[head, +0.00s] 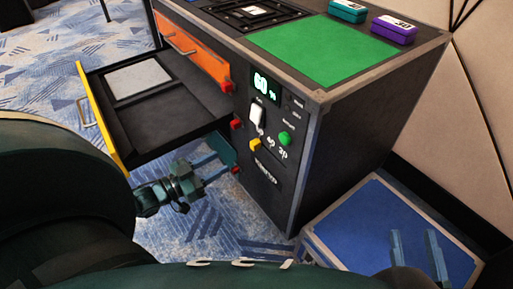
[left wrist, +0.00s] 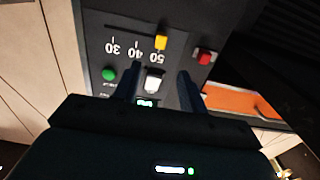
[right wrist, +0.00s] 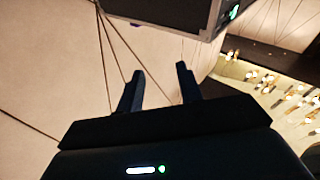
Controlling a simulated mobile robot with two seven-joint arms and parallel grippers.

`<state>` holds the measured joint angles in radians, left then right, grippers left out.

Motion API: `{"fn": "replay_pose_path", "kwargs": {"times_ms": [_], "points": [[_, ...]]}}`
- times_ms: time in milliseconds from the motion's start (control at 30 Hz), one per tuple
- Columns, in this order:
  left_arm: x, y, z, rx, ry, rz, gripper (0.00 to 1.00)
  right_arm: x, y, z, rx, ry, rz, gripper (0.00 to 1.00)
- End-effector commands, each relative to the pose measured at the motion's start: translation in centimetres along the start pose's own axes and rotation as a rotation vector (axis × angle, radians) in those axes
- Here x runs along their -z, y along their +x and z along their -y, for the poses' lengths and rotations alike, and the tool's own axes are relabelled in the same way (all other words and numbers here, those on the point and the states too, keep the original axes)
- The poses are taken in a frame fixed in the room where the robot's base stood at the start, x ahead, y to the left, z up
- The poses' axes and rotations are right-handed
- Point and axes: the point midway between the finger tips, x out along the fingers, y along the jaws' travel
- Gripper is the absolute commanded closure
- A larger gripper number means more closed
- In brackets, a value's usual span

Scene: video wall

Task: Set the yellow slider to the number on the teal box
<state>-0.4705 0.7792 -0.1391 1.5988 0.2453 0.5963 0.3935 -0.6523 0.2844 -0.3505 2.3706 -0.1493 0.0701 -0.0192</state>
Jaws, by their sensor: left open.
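The yellow slider (head: 255,145) is on the front panel of the black cabinet. In the left wrist view the yellow slider (left wrist: 160,39) stands at the 50 mark of an upside-down scale showing 30, 40 and 50. The teal box (head: 347,11) lies on the cabinet top at the back; its label is too small to read. My left gripper (head: 229,161) is open and empty in front of the panel, below the slider; its fingers are apart in the left wrist view (left wrist: 157,78). My right gripper (head: 416,243) is open and empty over a blue-topped box, away from the slider.
A white switch (head: 257,114), a green button (head: 285,138) and a lit display (head: 265,87) reading about 60 % share the panel. A yellow-fronted drawer (head: 97,117) stands open left, above my left gripper. A purple box (head: 393,29) and green mat (head: 325,50) lie on top.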

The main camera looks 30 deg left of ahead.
Motion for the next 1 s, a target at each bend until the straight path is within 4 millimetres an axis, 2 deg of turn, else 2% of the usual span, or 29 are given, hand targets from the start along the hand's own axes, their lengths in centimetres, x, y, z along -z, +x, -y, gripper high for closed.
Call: {"fn": "replay_pose_path", "kwargs": {"times_ms": [300, 500, 700, 1000], "points": [[-0.2, 6.7, 0.0, 0.000, 0.001, -0.006, 0.58, -0.4, 0.2, 0.4, 0.009, 0.056, -0.034, 0.64], [-0.2, 10.1, 0.0, 0.000, 0.002, -0.003, 0.58, -0.4, 0.3, 0.5, 0.015, 0.089, -0.050, 0.64], [-0.1, 11.6, -0.1, 0.000, 0.000, 0.000, 0.58, -0.4, 0.3, 0.6, 0.017, 0.109, -0.054, 0.64], [0.0, 11.8, -0.1, 0.001, 0.000, 0.001, 0.58, -0.2, 0.4, 0.6, 0.019, 0.111, -0.055, 0.64]]}}
